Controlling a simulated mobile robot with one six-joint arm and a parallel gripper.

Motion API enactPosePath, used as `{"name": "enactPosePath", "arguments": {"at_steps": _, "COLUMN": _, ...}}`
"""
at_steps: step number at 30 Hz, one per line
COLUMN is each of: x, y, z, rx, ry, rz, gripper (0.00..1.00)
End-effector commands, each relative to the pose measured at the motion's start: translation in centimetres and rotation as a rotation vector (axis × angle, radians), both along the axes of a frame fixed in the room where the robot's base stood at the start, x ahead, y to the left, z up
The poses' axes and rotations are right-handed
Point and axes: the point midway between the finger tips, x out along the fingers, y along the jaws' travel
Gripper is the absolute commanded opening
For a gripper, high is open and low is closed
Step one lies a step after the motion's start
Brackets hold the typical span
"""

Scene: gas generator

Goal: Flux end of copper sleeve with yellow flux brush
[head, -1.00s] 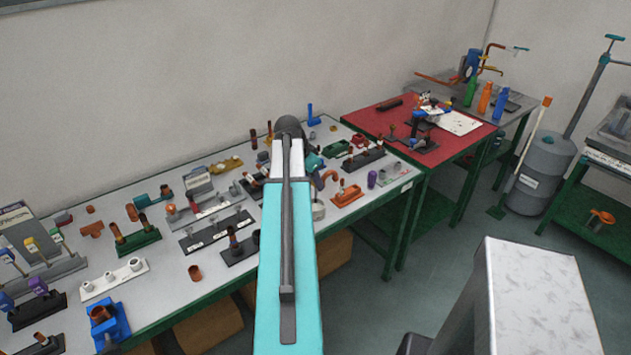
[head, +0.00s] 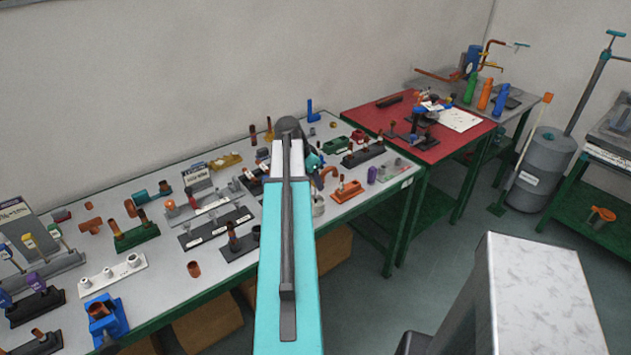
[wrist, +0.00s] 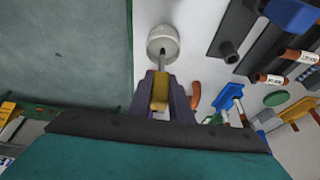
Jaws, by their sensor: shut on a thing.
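In the wrist view my gripper (wrist: 162,98) is shut on a yellow-handled brush (wrist: 160,86). Its thin grey shaft points away from me to a round whitish pot (wrist: 163,42), and its tip lies at or in the pot's opening. I cannot tell how deep. In the head view my forearm hides my gripper and the brush. A small whitish pot (head: 318,206) shows just right of the arm. A short open copper sleeve (head: 193,269) stands loose on the front part of the grey bench (head: 165,290); I cannot tell whether it is the task's sleeve.
Racks of fittings crowd the bench, including a green block (head: 135,237) and a blue holder (head: 106,316) at the front left. An orange elbow (wrist: 194,95) lies close right of my gripper. A red table (head: 440,145) adjoins at the right.

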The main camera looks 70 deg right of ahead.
Motion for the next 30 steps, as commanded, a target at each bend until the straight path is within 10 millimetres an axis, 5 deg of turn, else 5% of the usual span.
{"name": "enactPosePath", "arguments": {"at_steps": 30, "x": 0.0, "y": 0.0, "z": -1.1, "rx": 0.0, "ry": 0.0, "rz": 0.0, "gripper": 0.02}}
